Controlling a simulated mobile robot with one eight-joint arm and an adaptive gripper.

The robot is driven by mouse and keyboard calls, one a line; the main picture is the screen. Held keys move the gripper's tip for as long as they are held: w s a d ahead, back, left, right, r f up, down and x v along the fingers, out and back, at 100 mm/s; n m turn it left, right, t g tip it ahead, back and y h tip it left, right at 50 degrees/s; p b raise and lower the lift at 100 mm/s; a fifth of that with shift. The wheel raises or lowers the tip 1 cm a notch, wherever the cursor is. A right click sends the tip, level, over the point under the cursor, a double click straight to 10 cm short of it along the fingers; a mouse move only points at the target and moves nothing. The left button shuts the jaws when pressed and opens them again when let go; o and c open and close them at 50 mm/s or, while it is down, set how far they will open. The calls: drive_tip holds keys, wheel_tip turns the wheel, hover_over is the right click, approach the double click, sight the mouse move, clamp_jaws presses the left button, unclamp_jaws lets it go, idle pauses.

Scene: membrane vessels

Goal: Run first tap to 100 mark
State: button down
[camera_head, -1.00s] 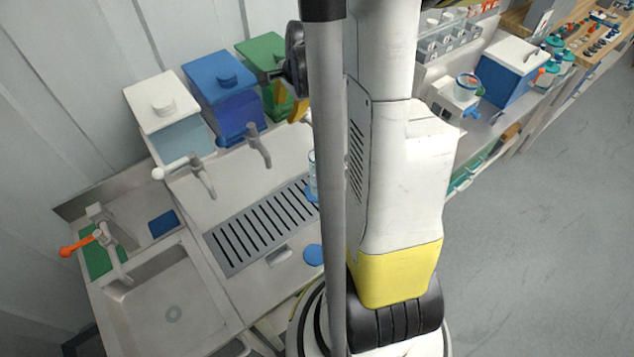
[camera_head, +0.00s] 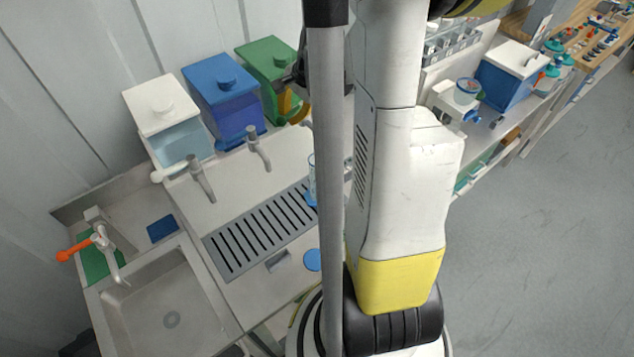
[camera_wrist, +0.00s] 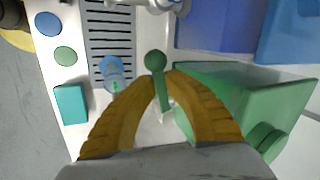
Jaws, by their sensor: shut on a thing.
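In the wrist view, my gripper (camera_wrist: 161,78) has its yellow fingers closed around a green tap handle (camera_wrist: 155,62) in front of the green tank (camera_wrist: 245,88). In the head view the green tank (camera_head: 268,62) stands right of the blue tank (camera_head: 222,88) and white tank (camera_head: 162,108); my arm hides its tap. A clear measuring cylinder with a blue base (camera_wrist: 112,70) stands on the slotted drip grate (camera_wrist: 92,42), seen nearly from above. A small green mark shows by it; its liquid level is unreadable. The cylinder (camera_head: 311,178) is partly hidden in the head view.
A blue disc (camera_head: 312,260) lies near the front edge. Open floor (camera_head: 535,225) is at right.

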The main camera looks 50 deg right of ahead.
drive_tip(key=shift+s+d+n+y, duration=0.1)
drive_tip(key=shift+s+n+y, duration=0.3)
drive_tip(key=shift+n, duration=0.4)
drive_tip(key=shift+s+d+n+g+y+b, duration=0.2)
drive_tip(key=shift+s+n+y+b, duration=0.25)
drive_tip(key=shift+n, duration=0.7)
drive_tip(key=shift+s+d+n+g+y+b, duration=0.15)
drive_tip(key=shift+s+n+y, duration=0.3)
drive_tip(key=shift+n, duration=0.7)
idle(4.9)
